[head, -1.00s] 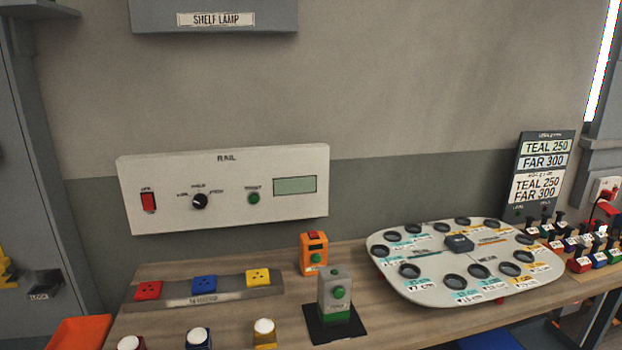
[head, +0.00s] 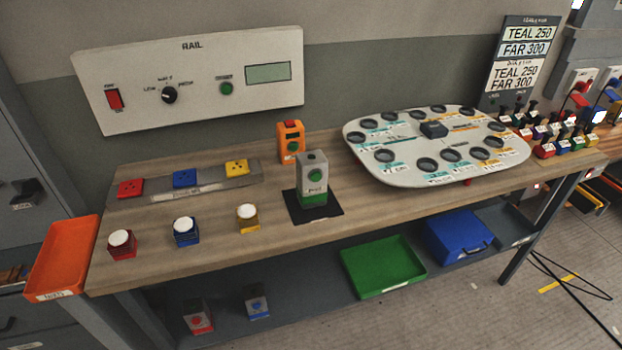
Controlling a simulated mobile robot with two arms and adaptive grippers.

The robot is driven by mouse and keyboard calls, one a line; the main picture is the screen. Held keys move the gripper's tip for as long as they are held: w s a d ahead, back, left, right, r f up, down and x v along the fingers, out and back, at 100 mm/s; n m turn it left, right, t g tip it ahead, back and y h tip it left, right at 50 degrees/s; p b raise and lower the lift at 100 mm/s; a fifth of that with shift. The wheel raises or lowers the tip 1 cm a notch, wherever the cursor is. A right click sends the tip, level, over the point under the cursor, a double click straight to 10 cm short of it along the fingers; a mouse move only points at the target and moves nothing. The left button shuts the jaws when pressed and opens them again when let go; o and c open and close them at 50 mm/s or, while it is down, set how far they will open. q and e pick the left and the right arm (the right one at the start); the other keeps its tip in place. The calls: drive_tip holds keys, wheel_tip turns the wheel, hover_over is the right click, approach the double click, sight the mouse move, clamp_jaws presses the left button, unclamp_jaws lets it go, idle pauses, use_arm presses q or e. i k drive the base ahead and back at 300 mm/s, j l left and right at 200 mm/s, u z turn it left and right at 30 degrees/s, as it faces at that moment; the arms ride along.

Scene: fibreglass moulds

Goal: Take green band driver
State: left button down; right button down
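A grey upright unit with a green band round its base (head: 312,178) stands on a black square mat (head: 330,212) near the middle of the bench. It has a green button on its face; its label is too small to read surely. Two similar grey units stand on the lower shelf, one with a red band (head: 197,316) and one with a blue band (head: 256,302). Neither of my grippers is in view.
An orange unit (head: 291,142) stands just behind the green-banded one. A pale board with round wells (head: 402,174) lies to its right. Red, blue and yellow jars (head: 248,220) stand front left. An orange bin (head: 64,258) hangs at the left end. Cables lie on the floor at right.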

sight(310, 194)
drive_tip(key=i+j+z, duration=0.1)
drive_tip(key=i+j, duration=0.25)
drive_tip(key=j, duration=0.3)
drive_tip(key=i+j+z, duration=0.15)
drive_tip(key=j, duration=0.2)
drive_tip(key=i, duration=0.05)
